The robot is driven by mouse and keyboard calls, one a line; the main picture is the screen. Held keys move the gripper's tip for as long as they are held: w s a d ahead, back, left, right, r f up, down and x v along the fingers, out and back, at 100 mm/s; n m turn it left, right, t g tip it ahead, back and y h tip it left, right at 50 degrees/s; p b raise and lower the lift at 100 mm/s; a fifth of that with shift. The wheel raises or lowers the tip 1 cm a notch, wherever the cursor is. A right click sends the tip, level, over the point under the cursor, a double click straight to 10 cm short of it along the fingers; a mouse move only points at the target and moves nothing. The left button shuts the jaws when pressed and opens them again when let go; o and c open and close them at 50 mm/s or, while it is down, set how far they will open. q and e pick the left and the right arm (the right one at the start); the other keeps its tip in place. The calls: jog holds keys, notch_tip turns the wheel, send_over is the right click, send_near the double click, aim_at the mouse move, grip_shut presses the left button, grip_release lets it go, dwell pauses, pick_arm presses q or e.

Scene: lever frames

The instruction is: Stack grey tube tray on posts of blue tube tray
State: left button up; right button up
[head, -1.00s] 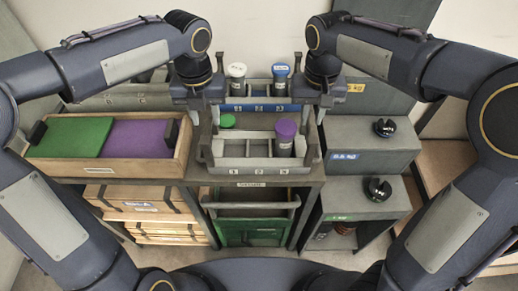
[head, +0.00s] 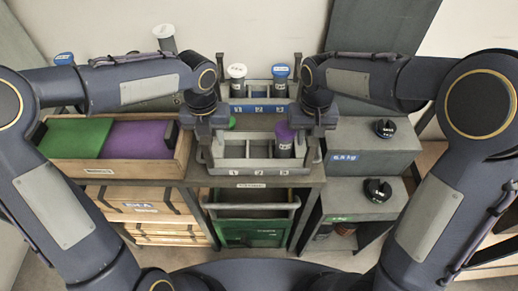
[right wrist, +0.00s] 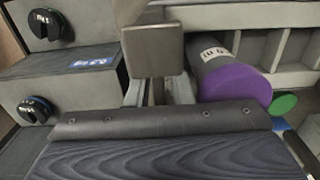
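The grey tube tray (head: 250,166) stands on the bench in front, with a purple-capped tube (head: 285,143) at its right and a green-capped tube (head: 232,122) showing at its left. Behind it is the blue tube tray (head: 262,108), with white-capped (head: 237,75) and blue-capped (head: 281,75) tubes and a thin upright post (head: 298,68) at its right. My left gripper (head: 208,143) is at the grey tray's left end. My right gripper (head: 316,142) is at its right end. In the right wrist view, one finger block stands beside the tray's end. The grips themselves are hidden.
A wooden box (head: 110,168) with green and purple panels stands left. Grey blocks with black knobs (head: 385,129) stand right, close to my right gripper. A green drawer (head: 250,232) is below the bench. More tubes (head: 165,38) stand at the back left.

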pick_arm(q)
jog(key=shift+c, duration=0.3)
pick_arm(e)
jog(key=shift+c, duration=0.3)
pick_arm(q)
jog(key=c, duration=0.5)
pick_arm(e)
grip_shut()
pick_arm(q)
grip_shut()
jog(key=shift+r, duration=0.1)
pick_arm(e)
jog(key=shift+r, duration=0.1)
